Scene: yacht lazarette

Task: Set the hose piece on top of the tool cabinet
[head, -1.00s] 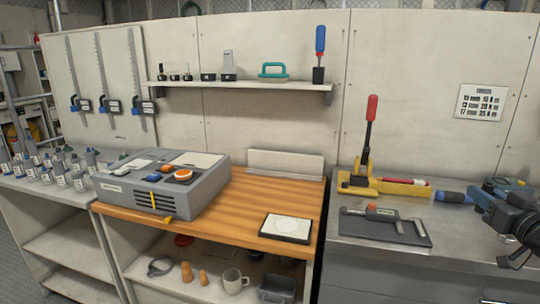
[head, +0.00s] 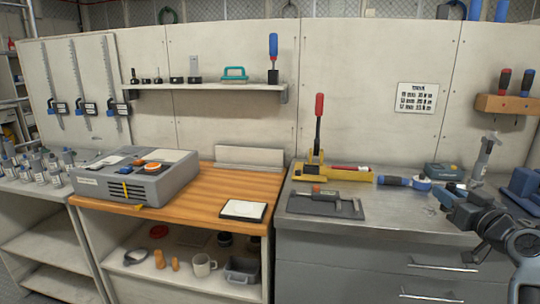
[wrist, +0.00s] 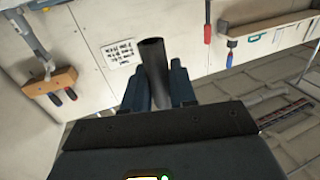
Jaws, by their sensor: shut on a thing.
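My gripper (head: 450,197) is at the right of the head view, in front of and above the steel-topped cabinet. In the wrist view the gripper (wrist: 156,76) is shut on the hose piece (wrist: 152,58), a dark hollow tube that sticks out beyond the two fingers. I cannot make out the hose piece clearly in the head view. The grey cabinet with drawers (head: 345,268) stands at the right and appears to be the tool cabinet. Its steel top (head: 385,228) is partly hidden by my arm.
On the steel top are a yellow tool with a red handle (head: 345,174), a dark flat tray (head: 326,203), a blue-handled tool (head: 402,182) and a blue vise (head: 524,186). The front middle of the top is clear. A wooden-topped bench (head: 195,195) stands left.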

